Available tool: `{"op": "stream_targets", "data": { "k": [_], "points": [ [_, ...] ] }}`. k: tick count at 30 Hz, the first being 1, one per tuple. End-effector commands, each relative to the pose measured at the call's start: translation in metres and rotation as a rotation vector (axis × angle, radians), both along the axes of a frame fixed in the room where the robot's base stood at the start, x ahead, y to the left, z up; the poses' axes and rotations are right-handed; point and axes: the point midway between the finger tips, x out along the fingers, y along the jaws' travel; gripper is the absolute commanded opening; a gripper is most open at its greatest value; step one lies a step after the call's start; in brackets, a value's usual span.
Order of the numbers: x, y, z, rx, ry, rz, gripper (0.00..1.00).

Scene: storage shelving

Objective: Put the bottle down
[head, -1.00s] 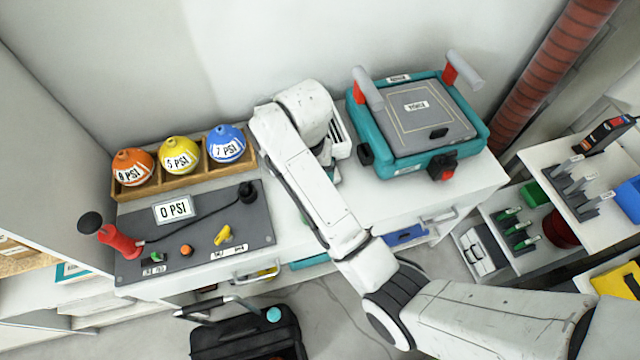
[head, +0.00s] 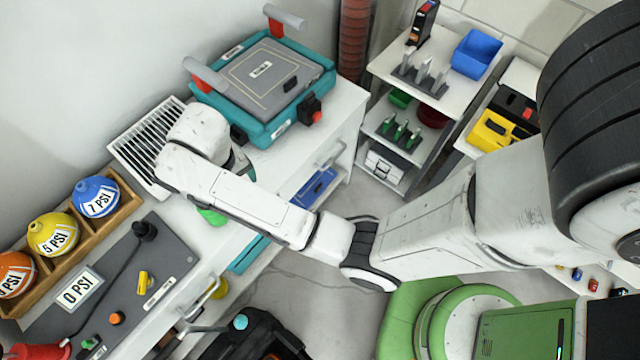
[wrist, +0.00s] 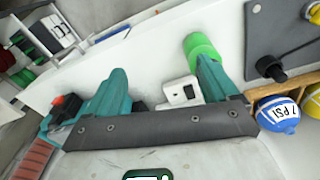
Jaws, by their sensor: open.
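A green cylindrical thing, probably the bottle (wrist: 200,48), shows at the tip of the right-hand finger in the wrist view. In the head view a small green part of it (head: 212,215) shows on the white counter below my forearm, which hides the rest. My gripper (wrist: 163,70) has its two teal fingers spread apart, with white counter visible between them. The green thing is beside the right-hand finger, not between the two. I cannot tell whether they touch.
The white counter (head: 335,112) also holds a teal case (head: 262,85), a slatted white grille (head: 135,150), a grey control panel (head: 165,265) and a wooden rack (head: 122,195) with coloured pressure balls. A small white block (wrist: 180,92) lies near the fingers. Shelves (head: 400,180) stand at right.

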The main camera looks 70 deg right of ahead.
Motion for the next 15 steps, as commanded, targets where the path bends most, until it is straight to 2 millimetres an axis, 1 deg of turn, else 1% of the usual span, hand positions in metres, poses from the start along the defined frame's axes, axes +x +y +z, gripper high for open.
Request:
{"op": "stream_targets", "data": {
  "k": [1,4,9,12,15],
  "points": [
    [-0.027,-0.008,-0.010,-0.008,0.002,0.039,0.87],
    [-0.072,-0.018,-0.021,-0.019,-0.008,0.132,0.87],
    [-0.145,-0.027,-0.026,-0.030,-0.022,0.285,0.87],
    [-0.179,-0.028,-0.023,-0.033,-0.030,0.359,0.87],
    [-0.202,-0.027,-0.019,-0.034,-0.036,0.411,0.87]
  ]
}}
